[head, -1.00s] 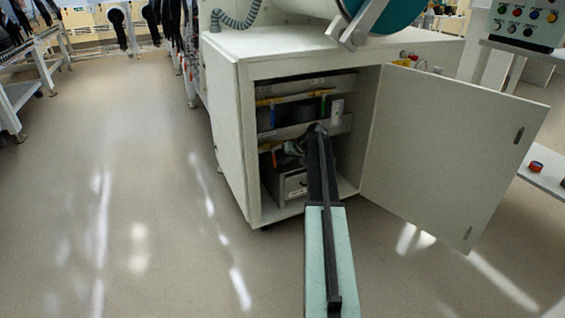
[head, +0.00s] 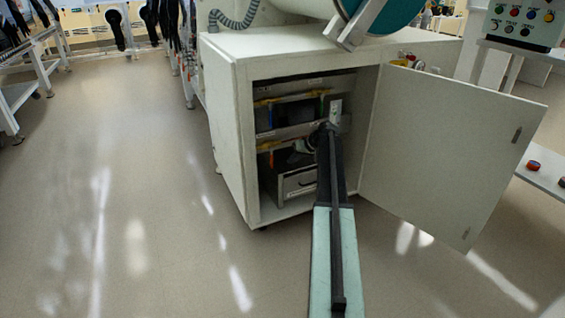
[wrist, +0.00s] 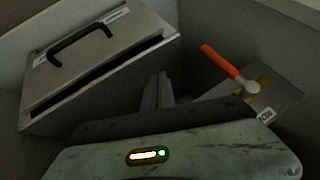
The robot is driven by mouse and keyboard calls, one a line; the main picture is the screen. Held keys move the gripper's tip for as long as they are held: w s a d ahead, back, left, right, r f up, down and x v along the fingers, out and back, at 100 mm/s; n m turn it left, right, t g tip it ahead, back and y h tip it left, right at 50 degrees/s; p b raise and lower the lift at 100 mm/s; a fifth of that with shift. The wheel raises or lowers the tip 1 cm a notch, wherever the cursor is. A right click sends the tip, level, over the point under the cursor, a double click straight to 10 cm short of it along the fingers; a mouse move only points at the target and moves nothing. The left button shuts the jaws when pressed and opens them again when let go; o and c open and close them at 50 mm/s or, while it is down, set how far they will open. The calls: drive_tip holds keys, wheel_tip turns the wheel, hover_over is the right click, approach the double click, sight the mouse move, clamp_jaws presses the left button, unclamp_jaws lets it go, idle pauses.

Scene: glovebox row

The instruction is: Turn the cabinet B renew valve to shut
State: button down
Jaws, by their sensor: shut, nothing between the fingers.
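The open cabinet (head: 226,150) stands ahead in the head view, and my arm reaches into it. Inside are yellow pipe-like parts (head: 280,98) with small coloured levers. The plate carries a small label (wrist: 266,115), too small to read surely. I cannot tell which lever is the renew valve. My gripper (wrist: 158,88) is shut and empty, left of the orange lever and apart from it. In the head view its fingers are hidden.
A grey box (wrist: 95,75) with a black handle is close left of my gripper in the wrist view. The cabinet door (head: 445,150) stands open to the right. A side table (head: 545,178) is farther right. The floor at left is clear.

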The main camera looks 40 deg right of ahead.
drive_tip(key=s+d, duration=0.5)
drive_tip(key=shift+s+d, duration=0.15)
drive_tip(key=shift+s, duration=0.25)
drive_tip(key=a+r+n+g+p, duration=0.1)
drive_tip(key=a+r+g+p, duration=0.15)
drive_tip(key=a, duration=0.95)
drive_tip(key=s+a+r+g+p, duration=0.1)
drive_tip(key=a+p, duration=0.2)
drive_tip(key=a, duration=0.9)
drive_tip(key=a+r+n+g+p, duration=0.1)
drive_tip(key=a+p, duration=0.2)
drive_tip(key=a, duration=0.9)
drive_tip(key=s+a+r+n+g+h+p, duration=0.1)
drive_tip(key=s+a+r+g+p, duration=0.2)
drive_tip(key=s+a, duration=0.7)
drive_tip(key=s+a+r+n+h+p, duration=0.1)
drive_tip(key=s+a+r+p, duration=0.4)
drive_tip(key=a, duration=0.9)
wheel_tip(320, 180, up, 36)
drive_tip(key=p, duration=3.7)
drive_tip(key=shift+s, duration=0.2)
